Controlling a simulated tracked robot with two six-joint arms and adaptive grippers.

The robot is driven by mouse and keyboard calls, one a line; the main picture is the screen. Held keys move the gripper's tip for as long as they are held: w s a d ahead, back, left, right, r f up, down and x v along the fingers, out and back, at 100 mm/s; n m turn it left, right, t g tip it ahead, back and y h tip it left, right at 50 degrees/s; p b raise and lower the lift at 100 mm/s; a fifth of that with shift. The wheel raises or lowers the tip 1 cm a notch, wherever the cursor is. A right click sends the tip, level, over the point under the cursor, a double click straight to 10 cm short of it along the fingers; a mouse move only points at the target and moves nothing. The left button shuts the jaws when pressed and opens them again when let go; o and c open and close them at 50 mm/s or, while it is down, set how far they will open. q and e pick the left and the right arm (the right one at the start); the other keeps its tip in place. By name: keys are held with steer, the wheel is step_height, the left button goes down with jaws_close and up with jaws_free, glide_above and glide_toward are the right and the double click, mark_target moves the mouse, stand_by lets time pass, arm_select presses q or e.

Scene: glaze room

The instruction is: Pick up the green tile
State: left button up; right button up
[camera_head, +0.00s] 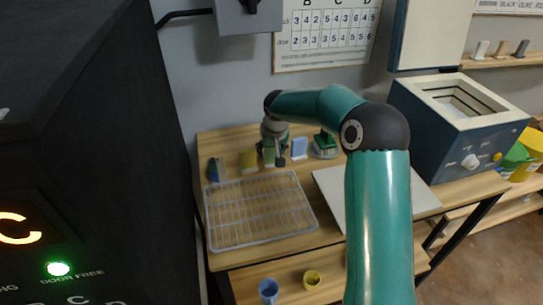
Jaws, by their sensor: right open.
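A small green piece that looks like the green tile (269,157) stands in a row at the back of the wooden table, largely hidden by my right gripper. My right gripper (274,158) points down at it from above, with its fingers open around or just in front of it. I cannot tell whether they touch it. My left gripper is not in view.
A green object on a grey base (324,146) stands right of the light blue tile. A wire rack (258,211) lies in front of the row, beside a pale board (331,190). A blue kiln-like box (455,130) stands right.

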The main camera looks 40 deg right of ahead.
steer(key=shift+w+f, duration=0.1)
steer(key=shift+f, duration=0.15)
steer(key=c, duration=0.9)
steer(key=shift+r, duration=0.2)
